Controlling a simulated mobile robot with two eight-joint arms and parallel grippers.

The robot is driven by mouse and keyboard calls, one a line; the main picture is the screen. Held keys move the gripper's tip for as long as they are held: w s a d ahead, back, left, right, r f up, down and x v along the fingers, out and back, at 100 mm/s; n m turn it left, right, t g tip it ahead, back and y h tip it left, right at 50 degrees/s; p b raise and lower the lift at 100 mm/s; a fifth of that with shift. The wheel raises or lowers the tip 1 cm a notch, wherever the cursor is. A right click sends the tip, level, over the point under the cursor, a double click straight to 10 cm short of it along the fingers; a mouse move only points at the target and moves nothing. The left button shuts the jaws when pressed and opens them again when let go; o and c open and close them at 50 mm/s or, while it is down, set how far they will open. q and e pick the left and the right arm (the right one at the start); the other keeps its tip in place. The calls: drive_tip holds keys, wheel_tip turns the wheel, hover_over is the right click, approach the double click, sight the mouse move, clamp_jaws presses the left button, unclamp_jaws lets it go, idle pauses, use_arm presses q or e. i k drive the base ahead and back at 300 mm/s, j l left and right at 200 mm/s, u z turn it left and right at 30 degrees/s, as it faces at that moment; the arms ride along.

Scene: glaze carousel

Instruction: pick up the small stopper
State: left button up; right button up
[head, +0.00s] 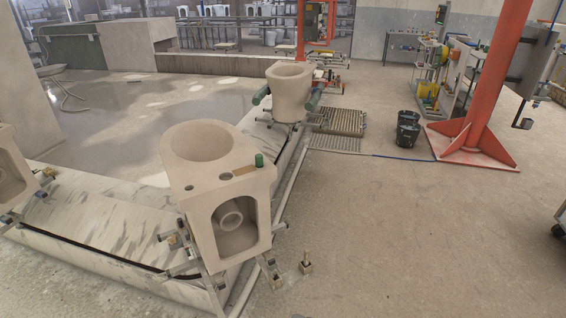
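A small green cylinder (259,160), which looks like the stopper, stands upright on the back ledge of the nearest unglazed toilet bowl (182,178). It is beside a brownish patch (244,171) and to the right of a dark round hole in the ledge. Its base appears to touch the ledge. Neither of my grippers shows in the head view, so I cannot see how they stand.
The bowl rests on a metal-armed carousel stand over a pale marbled surface (115,222). Another bowl (289,90) stands behind, and one is cut off at left. A small block with a peg (306,264) is on the floor.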

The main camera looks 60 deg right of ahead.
sight(259, 157)
drive_tip(key=z, duration=1.95)
